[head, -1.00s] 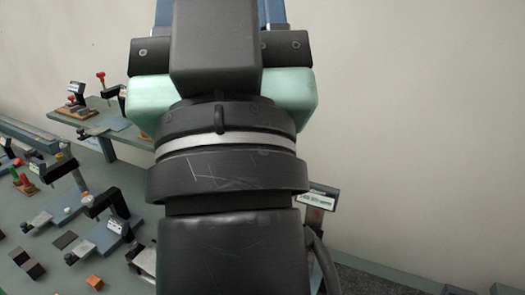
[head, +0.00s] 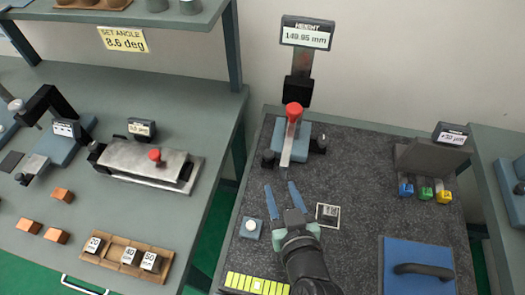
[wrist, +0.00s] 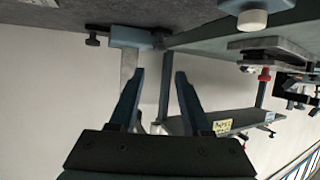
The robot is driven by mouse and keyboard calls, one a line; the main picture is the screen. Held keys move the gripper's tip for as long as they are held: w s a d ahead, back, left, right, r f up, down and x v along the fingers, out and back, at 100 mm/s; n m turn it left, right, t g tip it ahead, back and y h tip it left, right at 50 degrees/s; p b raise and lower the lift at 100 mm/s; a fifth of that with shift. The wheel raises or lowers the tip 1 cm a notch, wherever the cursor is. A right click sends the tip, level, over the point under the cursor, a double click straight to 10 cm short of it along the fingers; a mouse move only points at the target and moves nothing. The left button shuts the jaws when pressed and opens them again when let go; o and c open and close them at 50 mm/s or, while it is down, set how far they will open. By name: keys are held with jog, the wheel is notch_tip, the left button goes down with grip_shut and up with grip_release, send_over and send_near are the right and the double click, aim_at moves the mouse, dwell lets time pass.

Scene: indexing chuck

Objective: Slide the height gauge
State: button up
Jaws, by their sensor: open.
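The height gauge (head: 285,137) stands at the back of the dark granite plate in the head view. It has a blue base, a dark upright column, a red-topped part in front and a display (head: 306,33) reading 149.95 mm. My gripper (head: 280,188) is open and empty in front of the gauge, its two blue fingers pointing toward it, apart from it in the picture. In the wrist view the open fingers (wrist: 159,75) show with nothing between them, and the gauge's blue base (wrist: 132,36) appears beyond, near the top.
The granite plate (head: 355,175) has free room right of my gripper. A small framed block (head: 328,214) and a white-knobbed blue block (head: 251,227) flank my gripper. A blue plate with a handle (head: 420,270) lies front right. A bench (head: 120,95) stands left.

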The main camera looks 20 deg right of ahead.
aim_at(270, 158)
jog(key=shift+w+d+f, duration=0.1)
jog(key=shift+w+f, duration=0.05)
jog(key=shift+w, duration=0.05)
jog(key=p+x, duration=0.1)
jog(key=x, duration=1)
jog(key=shift+w+f+p, duration=0.1)
jog(key=shift+w+p, duration=0.15)
jog(key=shift+p, duration=0.05)
grip_shut()
jog(key=shift+f, duration=0.1)
dwell(0.9)
